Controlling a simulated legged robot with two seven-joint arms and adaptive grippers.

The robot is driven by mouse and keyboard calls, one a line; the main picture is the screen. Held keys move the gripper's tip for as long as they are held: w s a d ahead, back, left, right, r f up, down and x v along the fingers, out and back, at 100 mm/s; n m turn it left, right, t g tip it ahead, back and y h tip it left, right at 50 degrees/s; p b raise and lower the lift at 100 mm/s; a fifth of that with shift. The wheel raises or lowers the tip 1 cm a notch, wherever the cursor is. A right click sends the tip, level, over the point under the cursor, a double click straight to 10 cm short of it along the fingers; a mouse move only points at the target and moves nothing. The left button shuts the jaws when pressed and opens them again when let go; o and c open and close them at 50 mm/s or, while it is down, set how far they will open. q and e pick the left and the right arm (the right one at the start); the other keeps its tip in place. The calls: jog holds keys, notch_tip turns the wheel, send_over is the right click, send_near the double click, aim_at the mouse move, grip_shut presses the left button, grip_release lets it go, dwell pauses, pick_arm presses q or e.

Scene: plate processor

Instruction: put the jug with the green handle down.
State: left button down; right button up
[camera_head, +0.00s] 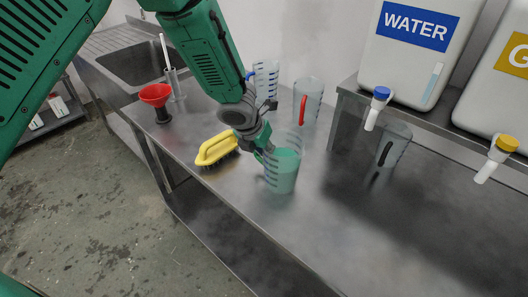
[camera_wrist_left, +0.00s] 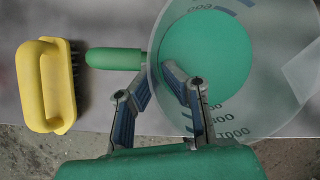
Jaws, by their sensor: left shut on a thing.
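The jug with the green handle (camera_head: 281,178) is a clear jug with green contents, seen in the head view near the middle of the steel bench. It looks upright, but I cannot tell whether its base touches the bench. In the left wrist view I look down into the jug (camera_wrist_left: 262,105), with its green handle (camera_wrist_left: 113,58) pointing left. My left gripper (camera_head: 263,150) is shut on the jug at its handle side; in the wrist view its fingers (camera_wrist_left: 157,76) lie by the rim wall. The exact contact is partly hidden. My right gripper is in neither view.
A yellow brush (camera_head: 216,148) lies left of the jug. Jugs with red (camera_head: 308,100) and blue (camera_head: 266,78) handles stand behind; a black-handled jug (camera_head: 394,148) is at the right. A red funnel (camera_head: 156,95) and sink (camera_head: 140,65) are left. Bare bench (camera_head: 330,225) lies in front right.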

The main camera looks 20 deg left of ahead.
pick_arm(q)
jog(key=c, duration=1.7)
grip_release()
jog(key=shift+d, duration=0.15)
jog(key=shift+d+r, duration=0.1)
